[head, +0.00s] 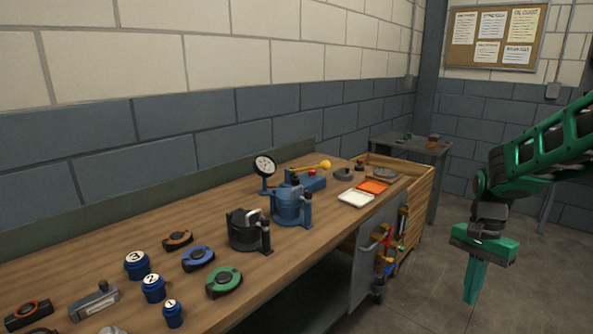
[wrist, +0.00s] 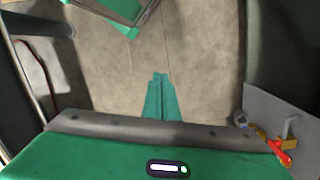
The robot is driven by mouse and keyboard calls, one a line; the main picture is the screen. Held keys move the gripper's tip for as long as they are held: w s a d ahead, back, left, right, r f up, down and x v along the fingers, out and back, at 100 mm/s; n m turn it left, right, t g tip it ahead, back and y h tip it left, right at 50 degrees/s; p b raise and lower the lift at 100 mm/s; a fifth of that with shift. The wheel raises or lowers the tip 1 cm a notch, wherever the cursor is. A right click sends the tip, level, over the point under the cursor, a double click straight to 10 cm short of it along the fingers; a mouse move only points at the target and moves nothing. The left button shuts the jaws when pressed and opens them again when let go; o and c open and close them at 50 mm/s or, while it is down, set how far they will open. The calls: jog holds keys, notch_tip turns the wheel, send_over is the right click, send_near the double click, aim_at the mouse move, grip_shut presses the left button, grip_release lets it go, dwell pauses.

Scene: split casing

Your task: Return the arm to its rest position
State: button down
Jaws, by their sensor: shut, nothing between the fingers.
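My gripper (head: 471,303) hangs at the right of the head view, pointing down over the floor to the right of the workbench. Its green fingers are together with nothing between them. In the wrist view the shut fingers (wrist: 159,78) point at bare floor. My green arm comes in from the right edge of the head view. The gripper is apart from the bench and touches nothing that I can see.
The wooden workbench (head: 200,287) carries a dark pot (head: 246,232), a blue pot (head: 289,205), a dial gauge (head: 264,167), trays and numbered blue cylinders. A panel with hanging tools (head: 368,262) is at the bench end. A wooden crate (head: 420,205) stands behind. The floor (head: 425,295) is clear.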

jog(key=s+r+n+t, duration=0.1)
jog(key=s+r+n, duration=0.2)
jog(key=s, duration=0.8)
jog(key=s+r+n+t, duration=0.1)
jog(key=s+r+n, duration=0.1)
jog(key=s, duration=1)
jog(key=shift+s+r+n, duration=0.2)
jog(key=shift+r+n, duration=0.2)
jog(key=shift+r, duration=0.2)
jog(key=shift+d, duration=0.1)
jog(key=shift+w+f+h, duration=0.25)
jog(key=shift+w+h, duration=0.05)
jog(key=shift+w, duration=0.35)
